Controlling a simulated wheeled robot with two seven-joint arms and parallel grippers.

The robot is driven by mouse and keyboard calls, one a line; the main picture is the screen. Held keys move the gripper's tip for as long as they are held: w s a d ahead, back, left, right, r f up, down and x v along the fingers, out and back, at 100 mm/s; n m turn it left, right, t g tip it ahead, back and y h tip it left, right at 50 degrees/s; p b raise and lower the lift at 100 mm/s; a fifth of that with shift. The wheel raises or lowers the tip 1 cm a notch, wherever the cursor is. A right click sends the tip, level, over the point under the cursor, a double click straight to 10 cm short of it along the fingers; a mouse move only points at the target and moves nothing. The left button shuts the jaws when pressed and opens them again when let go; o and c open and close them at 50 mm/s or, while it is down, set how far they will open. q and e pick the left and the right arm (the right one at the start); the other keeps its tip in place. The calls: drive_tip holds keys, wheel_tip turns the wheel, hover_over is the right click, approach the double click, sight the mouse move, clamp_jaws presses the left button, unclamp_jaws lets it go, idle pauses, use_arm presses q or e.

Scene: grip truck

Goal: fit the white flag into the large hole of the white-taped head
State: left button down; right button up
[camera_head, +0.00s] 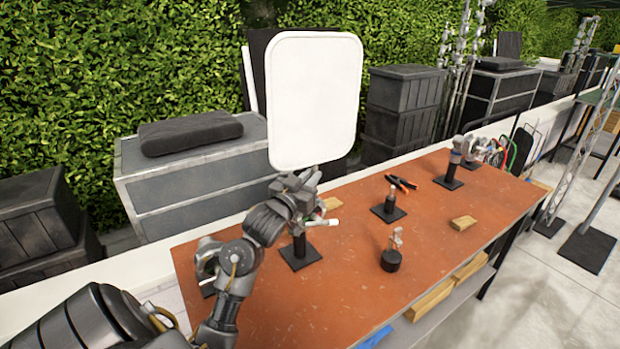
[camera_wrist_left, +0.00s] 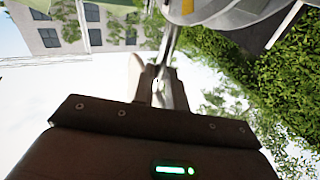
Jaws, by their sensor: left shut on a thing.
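The white flag (camera_head: 315,100) is a large rounded white panel, held upright above the table in the head view. My left gripper (camera_head: 303,184) is shut on its stem just below the panel. The wrist view shows the jaws (camera_wrist_left: 160,86) closed around a thin metal rod (camera_wrist_left: 174,45). Directly below the gripper in the head view stands a dark post on a square base (camera_head: 300,252). A short white piece (camera_head: 320,222) sticks out there, possibly the white-taped head; the arm and gripper hide most of it, and its large hole cannot be made out.
Other small stands (camera_head: 389,208), (camera_head: 391,258) and (camera_head: 449,178) are on the orange-brown table (camera_head: 350,300). Orange-handled pliers (camera_head: 401,183) and wooden blocks (camera_head: 463,223) lie among them. Grey cases (camera_head: 190,180) and a hedge stand behind. The table's front middle is clear.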

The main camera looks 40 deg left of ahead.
use_arm(q)
drive_tip(key=shift+f, duration=0.25)
drive_tip(key=c, duration=1.3)
unclamp_jaws()
drive_tip(key=shift+c, duration=0.2)
drive_tip(key=b+v, duration=0.2)
drive_tip(key=v, duration=0.8)
drive_tip(key=shift+s, duration=0.4)
drive_tip(key=shift+d, duration=0.1)
